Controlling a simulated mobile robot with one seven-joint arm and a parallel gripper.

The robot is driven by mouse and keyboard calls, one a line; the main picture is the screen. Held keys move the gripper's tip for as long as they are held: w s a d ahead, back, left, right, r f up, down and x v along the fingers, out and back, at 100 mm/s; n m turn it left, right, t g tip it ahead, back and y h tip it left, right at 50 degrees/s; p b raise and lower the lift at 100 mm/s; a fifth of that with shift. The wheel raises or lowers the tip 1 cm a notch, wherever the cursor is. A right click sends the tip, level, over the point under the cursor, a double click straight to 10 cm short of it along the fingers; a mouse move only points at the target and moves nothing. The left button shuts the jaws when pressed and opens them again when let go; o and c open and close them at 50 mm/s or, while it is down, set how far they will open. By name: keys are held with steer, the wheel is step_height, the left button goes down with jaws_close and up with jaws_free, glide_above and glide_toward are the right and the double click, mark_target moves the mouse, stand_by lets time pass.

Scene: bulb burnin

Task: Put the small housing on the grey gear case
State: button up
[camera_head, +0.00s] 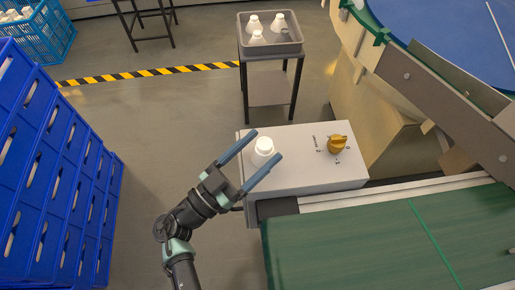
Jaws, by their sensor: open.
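A small white housing (263,149) stands upright at the left end of the top of the grey gear case (305,179). The case is a light grey box with a yellow rotary knob (337,144) on its right half. My gripper (264,146) is open, its two blue fingers on either side of the white housing. I cannot tell whether the fingers touch it. The housing's lower part is partly hidden by the near finger.
A green conveyor belt (370,240) runs at the lower right. Stacked blue crates (50,175) stand on the left. A blue round table (455,30) is at the upper right.

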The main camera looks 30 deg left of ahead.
steer(key=shift+r, duration=0.15)
steer(key=b+v, duration=0.1)
steer(key=v, duration=1.1)
stand_by(0.4)
